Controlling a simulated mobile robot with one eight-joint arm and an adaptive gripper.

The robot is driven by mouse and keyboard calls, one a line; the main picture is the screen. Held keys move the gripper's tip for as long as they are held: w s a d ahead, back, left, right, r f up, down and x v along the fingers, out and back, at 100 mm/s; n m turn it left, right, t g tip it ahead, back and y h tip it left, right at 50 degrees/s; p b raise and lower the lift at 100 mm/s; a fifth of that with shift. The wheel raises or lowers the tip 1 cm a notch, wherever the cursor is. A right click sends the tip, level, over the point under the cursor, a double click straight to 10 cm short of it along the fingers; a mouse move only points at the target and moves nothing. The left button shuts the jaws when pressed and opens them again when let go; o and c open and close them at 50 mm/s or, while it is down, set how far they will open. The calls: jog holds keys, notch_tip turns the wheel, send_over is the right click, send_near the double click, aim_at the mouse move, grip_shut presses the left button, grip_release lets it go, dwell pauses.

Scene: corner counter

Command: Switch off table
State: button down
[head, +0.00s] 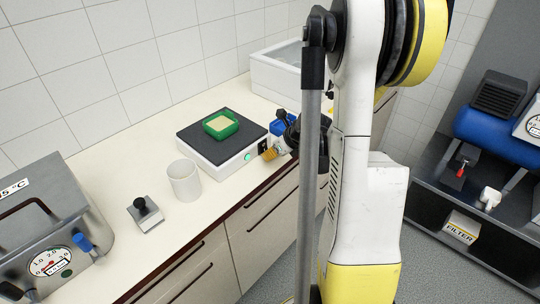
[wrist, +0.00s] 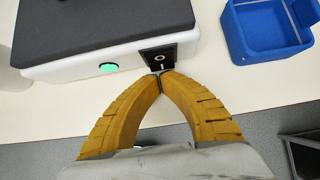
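The table device (head: 212,150) is a white box with a dark grey top plate, standing on the counter. It also shows in the wrist view (wrist: 70,65). Its front has a round green button or lamp (wrist: 108,67), which looks lit, and a black rocker switch (wrist: 161,56) with a white mark. My gripper (wrist: 161,74) has yellow ribbed fingers with their tips together, holding nothing visible. The tips are just below the switch in the wrist view; whether they touch it I cannot tell. In the head view my gripper (head: 269,154) is at the device's front right corner.
A green tray (head: 234,130) with a beige block sits on the top plate. A white cup (head: 184,181), a small block with a black knob (head: 145,215) and a grey gauge unit (head: 45,225) stand left. A blue open bin (wrist: 235,38) is right of the device.

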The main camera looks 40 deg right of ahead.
jog(key=shift+w+f+b, duration=0.4)
jog(key=shift+w+b, duration=0.15)
jog(key=shift+b, duration=0.05)
jog(key=shift+s+r, duration=0.1)
jog(key=shift+r, duration=0.1)
jog(key=shift+r+p, duration=0.1)
jog(key=shift+p, duration=0.2)
